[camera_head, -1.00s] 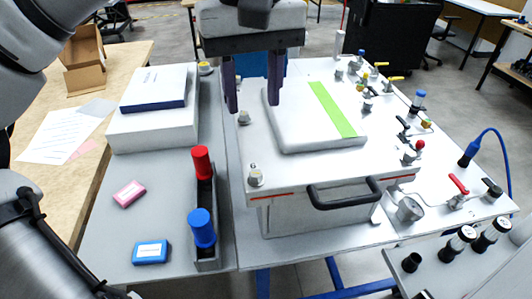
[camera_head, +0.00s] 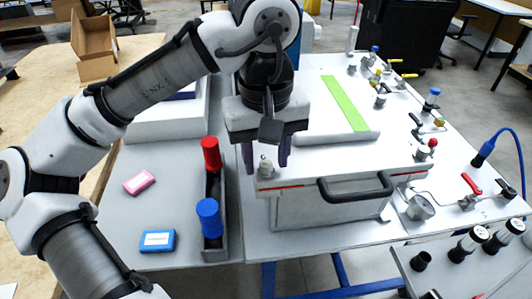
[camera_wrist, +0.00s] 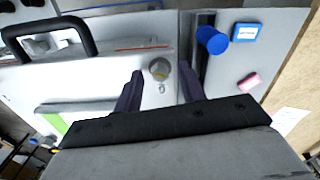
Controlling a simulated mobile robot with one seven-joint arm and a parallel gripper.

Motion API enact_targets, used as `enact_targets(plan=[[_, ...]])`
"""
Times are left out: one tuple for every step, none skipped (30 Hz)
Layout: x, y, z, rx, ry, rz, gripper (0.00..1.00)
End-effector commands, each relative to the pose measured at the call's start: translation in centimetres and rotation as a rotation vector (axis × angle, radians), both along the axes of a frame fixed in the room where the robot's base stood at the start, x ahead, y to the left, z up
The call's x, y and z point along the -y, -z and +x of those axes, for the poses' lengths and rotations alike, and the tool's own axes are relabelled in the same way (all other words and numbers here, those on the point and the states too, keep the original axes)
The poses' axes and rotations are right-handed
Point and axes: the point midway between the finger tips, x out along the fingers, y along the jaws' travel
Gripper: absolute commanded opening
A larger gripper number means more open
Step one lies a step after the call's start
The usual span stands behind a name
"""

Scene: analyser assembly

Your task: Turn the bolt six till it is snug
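A metal bolt (camera_head: 266,168) stands upright at the front left corner of the white analyser housing (camera_head: 330,158). It also shows in the wrist view (camera_wrist: 159,69), between my fingertips in the picture. My gripper (camera_head: 266,159) is open, with one dark finger on each side of the bolt. The fingers point down and look apart from the bolt head. How far down they reach on it I cannot tell. In the wrist view my gripper (camera_wrist: 160,73) shows a clear gap on both sides. My arm hides the back left of the housing.
A black handle (camera_head: 357,188) sticks out of the housing's front. To the left, a red cylinder (camera_head: 211,153) and a blue cylinder (camera_head: 209,217) stand in a narrow grey holder (camera_head: 221,249). Valves and a gauge (camera_head: 420,207) line the right side.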

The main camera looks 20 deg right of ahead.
Motion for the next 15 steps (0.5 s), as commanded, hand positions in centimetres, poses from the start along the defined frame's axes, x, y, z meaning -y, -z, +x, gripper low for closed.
enact_targets(plan=[[0.0, 0.04, 0.0, 0.0, 0.0, 0.0, 0.4], [0.0, 0.05, 0.0, 0.0, 0.0, 0.0, 0.4], [0.0, 0.04, 0.0, 0.0, 0.0, 0.0, 0.4], [0.0, 0.03, 0.0, 0.0, 0.0, 0.0, 0.4], [0.0, 0.03, 0.01, 0.0, 0.0, 0.0, 0.4], [0.0, 0.03, 0.0, 0.0, 0.0, 0.0, 0.4], [0.0, 0.03, 0.01, 0.0, 0.0, 0.0, 0.36], [0.0, 0.02, 0.0, 0.0, 0.0, 0.0, 0.32], [-0.01, 0.02, 0.01, 0.0, 0.0, 0.0, 0.27], [0.0, 0.02, 0.01, 0.0, 0.0, 0.0, 0.23], [0.0, 0.01, 0.01, 0.0, 0.0, 0.0, 0.19], [0.0, 0.01, 0.01, 0.0, 0.0, 0.0, 0.14], [0.0, 0.01, 0.01, 0.0, 0.0, 0.0, 0.1], [0.0, 0.01, 0.01, 0.0, 0.0, 0.0, 0.06], [0.0, 0.01, 0.01, 0.0, 0.0, 0.0, 0.01]])
